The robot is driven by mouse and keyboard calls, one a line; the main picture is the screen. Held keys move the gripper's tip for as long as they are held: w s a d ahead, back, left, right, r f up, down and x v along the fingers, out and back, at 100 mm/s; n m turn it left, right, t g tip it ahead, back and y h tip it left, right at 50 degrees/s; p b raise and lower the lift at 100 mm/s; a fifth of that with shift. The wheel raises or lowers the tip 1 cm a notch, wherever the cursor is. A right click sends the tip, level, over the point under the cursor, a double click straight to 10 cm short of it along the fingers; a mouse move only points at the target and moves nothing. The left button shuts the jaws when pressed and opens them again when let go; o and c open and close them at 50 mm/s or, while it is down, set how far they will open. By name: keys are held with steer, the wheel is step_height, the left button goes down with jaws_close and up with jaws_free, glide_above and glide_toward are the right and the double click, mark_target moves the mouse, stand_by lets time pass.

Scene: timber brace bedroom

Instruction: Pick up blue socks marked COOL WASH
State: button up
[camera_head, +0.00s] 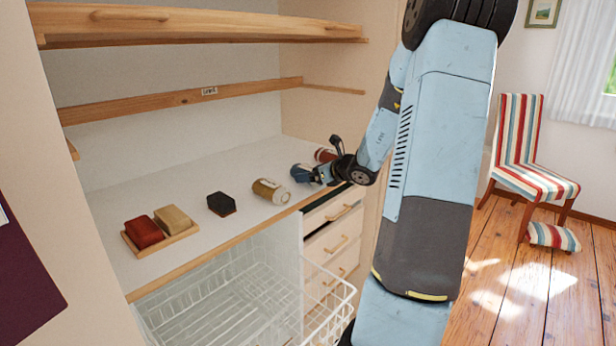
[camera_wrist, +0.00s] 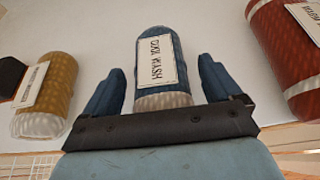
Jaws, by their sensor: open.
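The blue socks (camera_wrist: 176,84) are a rolled bundle with a white label reading COOL WASH, lying on the white shelf. In the wrist view they lie between the two spread fingers of my gripper (camera_wrist: 160,88), with a small gap at each side. In the head view the blue socks (camera_head: 302,173) show just left of my gripper (camera_head: 318,174), which partly covers them. My gripper is open and holds nothing.
A tan sock roll (camera_head: 270,191) lies to the left, and a red roll (camera_head: 326,155) lies to the right. A dark block (camera_head: 221,203) and a wooden tray (camera_head: 190,231) are farther left. A wire basket (camera_head: 235,295) and drawers (camera_head: 340,240) are below the shelf.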

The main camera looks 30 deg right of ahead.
steer(key=shift+w+a+f, duration=0.1)
steer(key=shift+w, duration=0.25)
steer(key=c, duration=1.1)
steer(key=shift+o, duration=0.2)
